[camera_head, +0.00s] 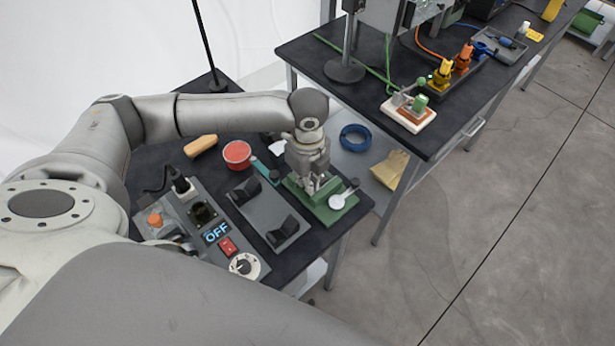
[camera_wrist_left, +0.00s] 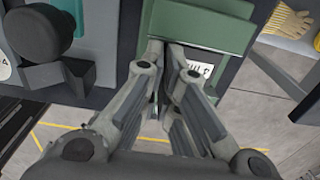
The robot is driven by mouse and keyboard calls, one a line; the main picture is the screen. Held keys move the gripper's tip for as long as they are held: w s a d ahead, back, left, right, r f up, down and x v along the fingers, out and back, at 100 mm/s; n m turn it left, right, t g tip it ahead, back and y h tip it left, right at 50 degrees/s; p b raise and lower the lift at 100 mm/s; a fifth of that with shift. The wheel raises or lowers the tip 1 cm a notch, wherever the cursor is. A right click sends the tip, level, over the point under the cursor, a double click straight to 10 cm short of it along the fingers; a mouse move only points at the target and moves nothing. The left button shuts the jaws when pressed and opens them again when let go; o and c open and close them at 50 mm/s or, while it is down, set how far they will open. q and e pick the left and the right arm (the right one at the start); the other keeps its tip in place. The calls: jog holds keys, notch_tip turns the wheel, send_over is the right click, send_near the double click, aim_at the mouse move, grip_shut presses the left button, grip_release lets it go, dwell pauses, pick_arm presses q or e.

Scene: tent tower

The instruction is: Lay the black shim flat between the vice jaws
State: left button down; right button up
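The green vice (camera_head: 343,212) sits at the right front corner of the near dark table. My left gripper (camera_head: 311,190) points down over it and covers its middle. In the left wrist view, the vice's green body (camera_wrist_left: 204,32) fills the top centre, and the fingertips of my left gripper (camera_wrist_left: 166,50) are close together at it. I cannot tell whether the fingers hold anything. I cannot make out the black shim; the space between the jaws is mostly hidden by the fingers. My right gripper is not in view.
A grey plate with two black blocks (camera_head: 263,212) lies just left of the vice. A control box (camera_head: 190,222) with an OFF display, a red tin (camera_head: 237,154) and a tan handle (camera_head: 201,145) are further left. A blue ring (camera_head: 355,137) and a glove (camera_head: 390,169) lie right of it.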

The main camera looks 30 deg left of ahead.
pick_arm(q)
jog(key=c, duration=2.2)
grip_release()
jog(key=shift+s+f, duration=0.3)
jog(key=shift+f, duration=0.15)
jog(key=o, duration=0.5)
jog(key=shift+f, duration=0.1)
jog(key=shift+o, duration=0.3)
jog(key=shift+w, duration=0.3)
notch_tip(320, 180, up, 14)
jog(key=b, duration=0.2)
jog(key=shift+f, duration=0.2)
